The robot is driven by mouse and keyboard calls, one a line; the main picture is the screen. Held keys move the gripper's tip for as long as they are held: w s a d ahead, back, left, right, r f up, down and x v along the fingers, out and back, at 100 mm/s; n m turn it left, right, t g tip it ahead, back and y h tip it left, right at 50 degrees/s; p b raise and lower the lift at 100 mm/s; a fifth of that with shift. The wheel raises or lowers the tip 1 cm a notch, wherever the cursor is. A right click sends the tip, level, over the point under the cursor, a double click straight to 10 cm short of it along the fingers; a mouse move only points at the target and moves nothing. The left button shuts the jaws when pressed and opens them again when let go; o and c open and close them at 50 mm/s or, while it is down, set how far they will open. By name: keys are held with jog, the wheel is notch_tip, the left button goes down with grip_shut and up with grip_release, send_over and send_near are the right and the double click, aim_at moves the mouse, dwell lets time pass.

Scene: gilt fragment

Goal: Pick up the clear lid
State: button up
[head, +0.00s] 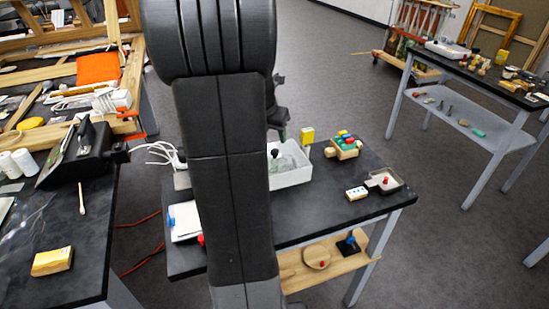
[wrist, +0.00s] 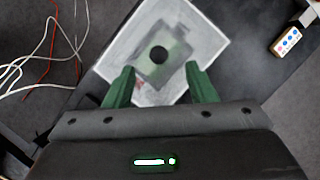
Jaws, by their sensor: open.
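The clear lid (wrist: 178,38), see-through and greenish with a round black knob (wrist: 158,54), lies within the white tray (wrist: 206,30) in the wrist view. In the head view the lid (head: 289,161) shows partly in the white tray (head: 293,180), beside my arm, which hides the left part. My gripper (wrist: 158,68) has two green fingers, spread open with nothing between them. In the wrist view its fingertips lie either side of the knob and a little below it. I cannot tell the height gap. In the head view my arm mostly hides the gripper.
A wooden block with coloured dots (wrist: 290,41) lies right of the tray on the black table. The head view also shows a wooden toy with coloured pegs (head: 343,147), a yellow-topped item (head: 307,135) and a small clear tray (head: 384,181). White cables (wrist: 52,50) hang at left.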

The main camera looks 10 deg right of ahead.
aim_at(275, 150)
jog(key=x, duration=0.7)
jog(key=shift+s+a+f, duration=0.15)
jog(key=shift+a+f, duration=0.05)
jog(key=shift+f, duration=0.05)
jog(key=shift+c, duration=0.2)
jog(key=c, duration=1.1)
